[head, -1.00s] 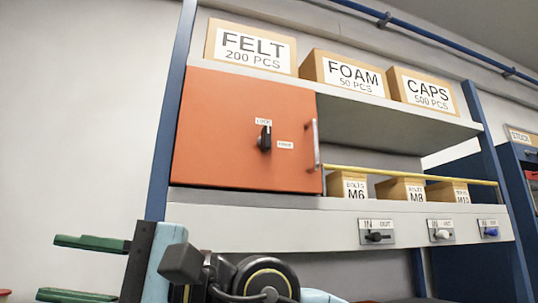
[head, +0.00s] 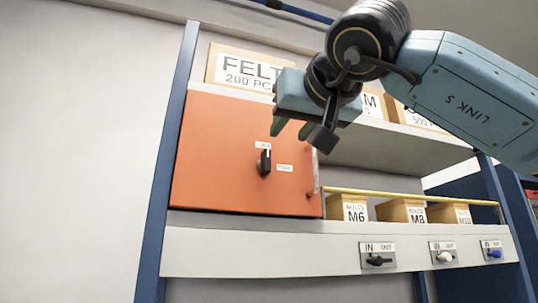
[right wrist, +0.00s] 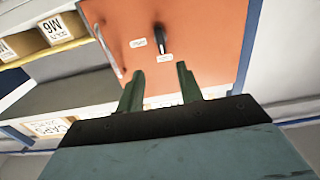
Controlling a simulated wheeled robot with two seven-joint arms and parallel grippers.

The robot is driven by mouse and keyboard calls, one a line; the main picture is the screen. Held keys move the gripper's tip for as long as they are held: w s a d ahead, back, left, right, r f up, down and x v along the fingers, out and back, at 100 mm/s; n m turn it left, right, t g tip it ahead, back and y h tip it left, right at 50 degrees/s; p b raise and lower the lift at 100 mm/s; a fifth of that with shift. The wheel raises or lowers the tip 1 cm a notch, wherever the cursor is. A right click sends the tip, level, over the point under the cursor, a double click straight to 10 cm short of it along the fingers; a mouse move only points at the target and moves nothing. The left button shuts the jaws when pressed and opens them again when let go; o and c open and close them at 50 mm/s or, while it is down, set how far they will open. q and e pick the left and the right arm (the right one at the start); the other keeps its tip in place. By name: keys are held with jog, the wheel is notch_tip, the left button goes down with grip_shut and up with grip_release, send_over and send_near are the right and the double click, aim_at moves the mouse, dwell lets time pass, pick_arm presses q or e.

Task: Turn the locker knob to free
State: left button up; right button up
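The orange locker door (head: 215,150) is shut, with an upright silver handle (head: 313,168) at its right edge. The black locker knob (head: 265,160) stands upright, in line with the small label above it, which seems to read LOCK. A second label (head: 285,168) sits to the knob's right; it is too small to read. My right gripper (head: 291,130) is open and empty, above and slightly right of the knob, apart from it. In the right wrist view the knob (right wrist: 160,37) shows beyond and between the two green fingers (right wrist: 158,82). My left gripper is not in view.
FELT (head: 245,68) and other labelled boxes stand on the upper shelf, partly behind my right arm. Bolt boxes (head: 355,208) stand behind a yellow rail (head: 410,196). Several small switches (head: 378,259) line the lower ledge. The wall at left is clear.

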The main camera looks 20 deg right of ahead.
aim_at(268, 157)
jog(key=w, duration=0.4)
jog(key=w+p, duration=0.1)
jog(key=w, duration=0.3)
jog(key=w+p, duration=0.1)
jog(key=w, duration=0.3)
jog(key=shift+a, duration=0.3)
grip_shut()
